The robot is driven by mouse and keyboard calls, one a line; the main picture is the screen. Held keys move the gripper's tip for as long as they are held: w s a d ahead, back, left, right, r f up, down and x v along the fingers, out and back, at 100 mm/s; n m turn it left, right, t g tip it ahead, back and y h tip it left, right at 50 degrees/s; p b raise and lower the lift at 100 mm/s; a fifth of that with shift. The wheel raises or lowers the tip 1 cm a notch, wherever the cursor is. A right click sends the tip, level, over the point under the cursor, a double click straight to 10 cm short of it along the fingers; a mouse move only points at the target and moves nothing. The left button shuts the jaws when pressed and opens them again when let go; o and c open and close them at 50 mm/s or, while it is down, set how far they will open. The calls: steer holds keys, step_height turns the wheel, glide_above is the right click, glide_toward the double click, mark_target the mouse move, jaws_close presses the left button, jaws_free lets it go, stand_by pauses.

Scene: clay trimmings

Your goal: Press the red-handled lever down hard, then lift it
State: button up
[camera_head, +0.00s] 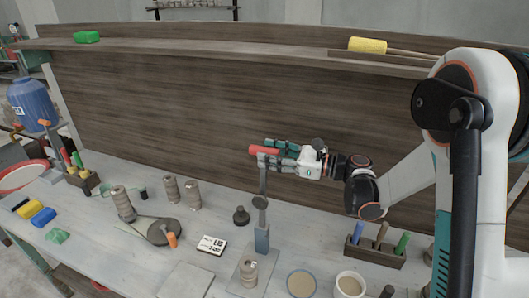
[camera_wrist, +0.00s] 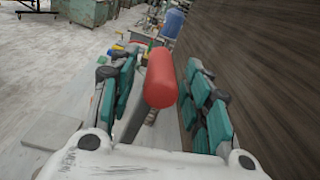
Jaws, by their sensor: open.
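The red handle (camera_head: 264,150) of the lever is at the top of a grey upright post (camera_head: 262,235) on the bench. In the wrist view the red handle (camera_wrist: 160,78) lies between the two teal-padded fingers, with space visible on both sides. My gripper (camera_head: 272,152) is open and sits around the handle from the right; I see no finger closed on it. In the wrist view my gripper (camera_wrist: 158,105) has its fingers spread wide.
The bench (camera_head: 110,235) holds several spools, a white sign card (camera_head: 212,244), a dark weight (camera_head: 241,215) and a mug (camera_head: 349,286). A wooden tool holder (camera_head: 375,252) stands right of the post. A wooden back panel (camera_head: 190,110) rises close behind my gripper.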

steer(key=shift+x, duration=1.05)
